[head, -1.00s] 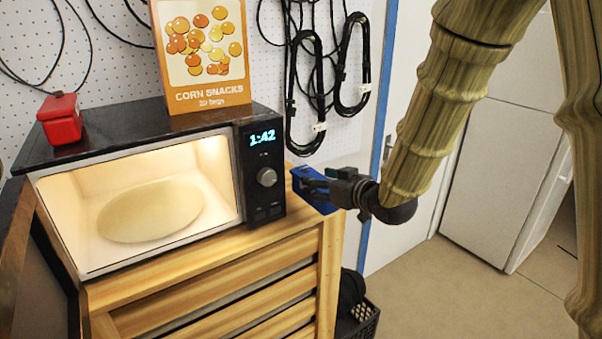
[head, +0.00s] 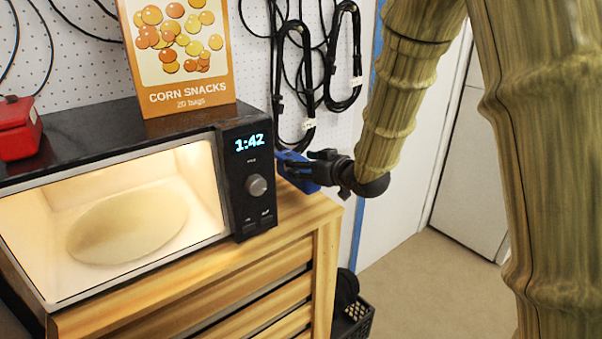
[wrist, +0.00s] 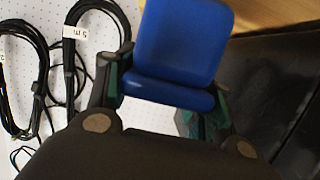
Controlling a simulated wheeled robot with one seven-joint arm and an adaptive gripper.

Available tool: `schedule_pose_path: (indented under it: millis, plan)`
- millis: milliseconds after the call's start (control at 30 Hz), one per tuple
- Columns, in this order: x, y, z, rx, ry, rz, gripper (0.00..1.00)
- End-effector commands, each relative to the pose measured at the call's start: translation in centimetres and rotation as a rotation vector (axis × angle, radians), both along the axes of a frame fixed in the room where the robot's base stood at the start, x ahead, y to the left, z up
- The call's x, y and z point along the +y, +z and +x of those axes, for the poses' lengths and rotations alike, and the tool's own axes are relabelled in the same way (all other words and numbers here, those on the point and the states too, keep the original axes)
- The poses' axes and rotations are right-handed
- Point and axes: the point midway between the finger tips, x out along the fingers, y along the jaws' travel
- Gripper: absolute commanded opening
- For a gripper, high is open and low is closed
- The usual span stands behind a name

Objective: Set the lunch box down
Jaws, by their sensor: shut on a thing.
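The blue lunch box (head: 297,170) is just right of the microwave, at the right end of the wooden cabinet top. It also fills the upper middle of the wrist view (wrist: 180,45). My gripper (head: 318,168) comes in from the right and is shut on the lunch box. In the wrist view its fingers (wrist: 168,105) sit on either side of the box's near end. Whether the box's underside touches the wood cannot be told.
The open, lit microwave (head: 258,200) stands left of the box, with a corn snacks carton (head: 190,90) and a red container (head: 18,128) on top. The wooden cabinet (head: 300,235) has a narrow free strip at its right end. Black cables (head: 345,60) hang on the pegboard behind. A black crate (head: 352,322) stands below.

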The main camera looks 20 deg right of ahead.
Motion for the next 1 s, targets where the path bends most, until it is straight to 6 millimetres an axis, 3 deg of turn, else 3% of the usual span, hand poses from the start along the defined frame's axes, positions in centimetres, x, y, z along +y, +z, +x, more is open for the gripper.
schedule_pose_path:
  millis: [67,133,300,633,667,700,800,1000]
  plan:
    - [-0.6,-0.1,0.4,-0.001,-0.005,-0.001,0.09]
    - [-0.8,-1.8,0.3,0.000,-0.008,-0.001,0.09]
    - [-1.0,-3.5,0.2,-0.001,-0.011,-0.002,0.09]
    - [-1.1,-3.6,0.2,-0.001,-0.012,0.000,0.09]
    - [-1.1,-3.7,0.2,0.000,-0.012,-0.001,0.56]
    - [-1.2,-3.6,0.1,0.000,-0.015,0.000,0.64]
    - [-1.3,-3.6,0.1,0.000,-0.015,0.000,0.81]
    - [-1.3,-3.6,0.1,0.000,-0.015,0.000,0.81]
